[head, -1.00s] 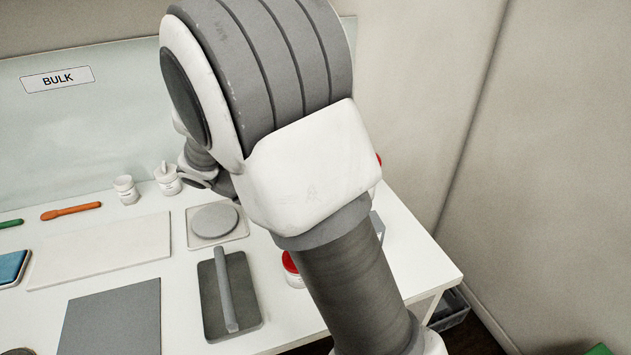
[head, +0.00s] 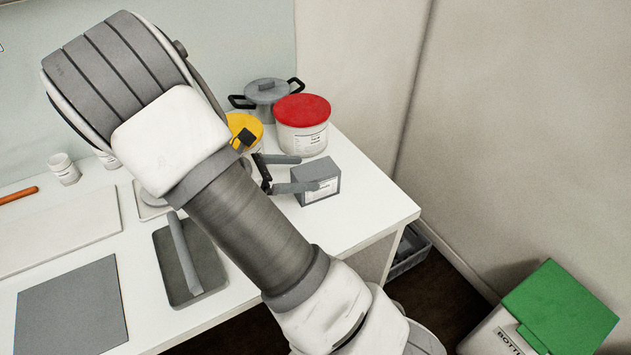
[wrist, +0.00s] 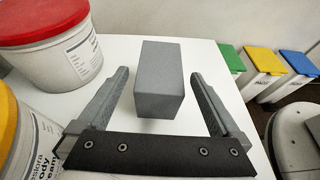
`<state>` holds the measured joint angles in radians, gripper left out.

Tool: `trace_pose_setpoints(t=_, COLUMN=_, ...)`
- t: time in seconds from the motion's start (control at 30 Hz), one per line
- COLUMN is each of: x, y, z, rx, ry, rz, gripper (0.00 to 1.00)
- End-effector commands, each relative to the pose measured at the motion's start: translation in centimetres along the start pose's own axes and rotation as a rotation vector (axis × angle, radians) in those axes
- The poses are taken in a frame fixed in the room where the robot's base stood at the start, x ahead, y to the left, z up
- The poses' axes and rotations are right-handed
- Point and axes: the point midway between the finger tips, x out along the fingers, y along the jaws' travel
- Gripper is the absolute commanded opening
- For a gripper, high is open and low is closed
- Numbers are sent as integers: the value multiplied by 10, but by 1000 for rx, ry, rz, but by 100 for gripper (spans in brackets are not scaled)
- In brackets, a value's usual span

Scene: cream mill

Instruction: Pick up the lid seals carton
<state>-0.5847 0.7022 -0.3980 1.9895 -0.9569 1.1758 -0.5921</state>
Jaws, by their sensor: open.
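A grey box-shaped carton (head: 322,178) stands upright on the white table near its right end. It has a small pale label, too small to read; I take it for the lid seals carton. In the wrist view the carton (wrist: 160,80) sits between the two fingers, with a gap on each side. My gripper (head: 307,173) is open and empty, reaching in from the left. In the head view its near finger overlaps the carton's face. I cannot tell whether the fingertips are beside the carton or a little above it. It also shows in the wrist view (wrist: 158,76).
A red-lidded tub (head: 302,126), a yellow-lidded tub (head: 243,126) and a grey pot (head: 266,92) stand close behind the carton. A grey tray (head: 190,262) lies left. The table's right edge is near. A green-lidded bin (head: 558,308) stands on the floor.

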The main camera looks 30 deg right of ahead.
Motion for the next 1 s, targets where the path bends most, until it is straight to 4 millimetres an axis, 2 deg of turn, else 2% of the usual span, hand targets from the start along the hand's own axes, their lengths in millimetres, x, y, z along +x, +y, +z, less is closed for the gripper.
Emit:
trace_pose_setpoints(t=0.23, x=19, y=-1, z=0, rx=-2, ry=-1, rz=-2, gripper=100)
trace_pose_setpoints(t=0.5, x=60, y=-1, z=0, rx=-1, ry=-1, rz=-2, gripper=100)
trace_pose_setpoints(t=0.63, x=67, y=0, z=0, rx=-1, ry=1, rz=0, gripper=100)
trace_pose_setpoints(t=0.83, x=67, y=0, z=0, rx=-1, ry=1, rz=0, gripper=100)
trace_pose_setpoints(t=1.0, x=66, y=0, z=0, rx=-1, ry=1, rz=0, gripper=69)
